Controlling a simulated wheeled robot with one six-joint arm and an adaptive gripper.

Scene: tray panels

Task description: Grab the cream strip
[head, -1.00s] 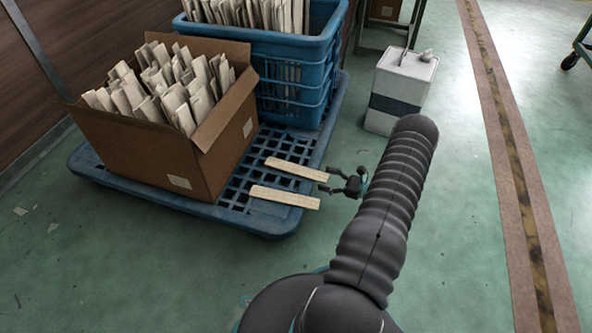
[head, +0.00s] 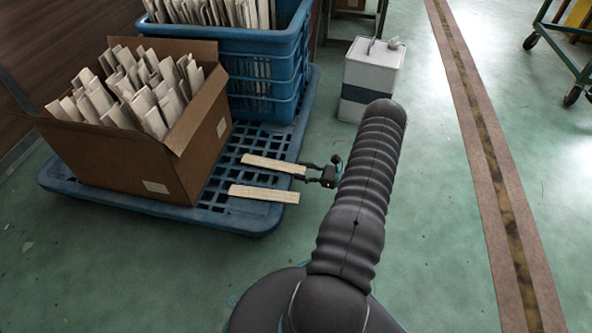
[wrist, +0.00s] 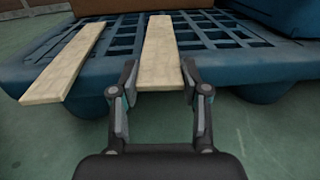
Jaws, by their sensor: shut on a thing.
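Two flat, pale cream strips lie side by side on the blue pallet (head: 262,218). My gripper (head: 305,171) is shut on the end of the farther cream strip (head: 270,164). In the wrist view this strip (wrist: 161,50) runs straight ahead from between the fingers (wrist: 158,78), one finger on each side of its near end. It lies flat, and I cannot tell any lift off the pallet. The nearer strip (head: 262,194) is free and apart from my gripper; it is on the left in the wrist view (wrist: 66,65).
A cardboard box (head: 128,172) of upright pale strips stands on the pallet, with a blue crate (head: 262,75) of similar strips behind it. A white can (head: 372,70) stands on the floor beyond my arm.

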